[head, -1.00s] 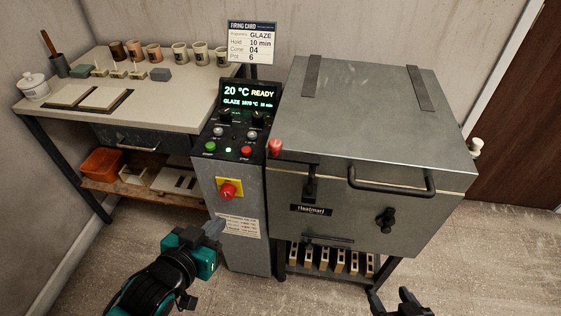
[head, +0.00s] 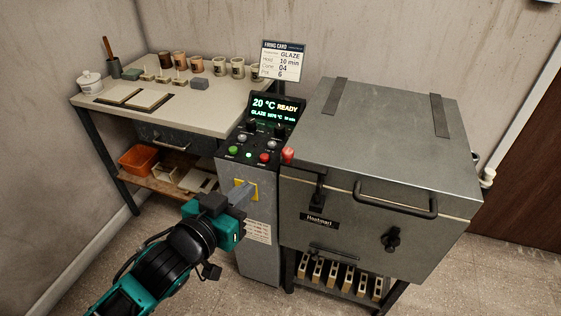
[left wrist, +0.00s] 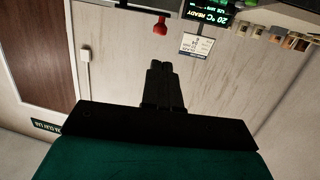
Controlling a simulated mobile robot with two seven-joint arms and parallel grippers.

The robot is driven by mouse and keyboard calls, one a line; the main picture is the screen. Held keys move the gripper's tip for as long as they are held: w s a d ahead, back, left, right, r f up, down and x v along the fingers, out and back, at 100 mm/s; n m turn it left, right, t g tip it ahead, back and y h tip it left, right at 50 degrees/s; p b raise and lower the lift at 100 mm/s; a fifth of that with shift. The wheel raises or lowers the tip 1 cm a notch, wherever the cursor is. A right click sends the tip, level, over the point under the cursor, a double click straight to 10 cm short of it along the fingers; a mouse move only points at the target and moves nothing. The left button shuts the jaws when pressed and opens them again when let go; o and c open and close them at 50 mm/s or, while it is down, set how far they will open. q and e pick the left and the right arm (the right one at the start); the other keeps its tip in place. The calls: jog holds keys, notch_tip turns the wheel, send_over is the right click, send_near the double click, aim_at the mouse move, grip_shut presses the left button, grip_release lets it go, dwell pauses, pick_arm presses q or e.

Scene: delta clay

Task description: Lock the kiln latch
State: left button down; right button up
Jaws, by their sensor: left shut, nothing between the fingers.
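The kiln (head: 362,245) is a grey metal box with its lid down and a bar handle (head: 395,200) across the front. The dark kiln latch (head: 318,188) is at the front left of the lid seam. Its red knob (head: 288,155) sticks up at the kiln's left edge; a red knob also shows in the left wrist view (left wrist: 160,25). My left gripper (head: 243,189) is shut and empty, left of and below the latch, in front of the control column. My right gripper is out of view.
The control column (head: 258,262) with a lit display (head: 274,110) stands against the kiln's left side. A worktable (head: 215,120) with cups and tiles is behind at left. The kiln's front and the floor before it look clear.

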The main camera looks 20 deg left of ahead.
aim_at(285, 154)
pick_arm(q)
jog(key=shift+w, duration=0.15)
jog(key=x, duration=1.3)
jog(key=shift+w+d+f, duration=0.1)
jog(key=shift+w, duration=0.25)
jog(key=shift+w, duration=0.15)
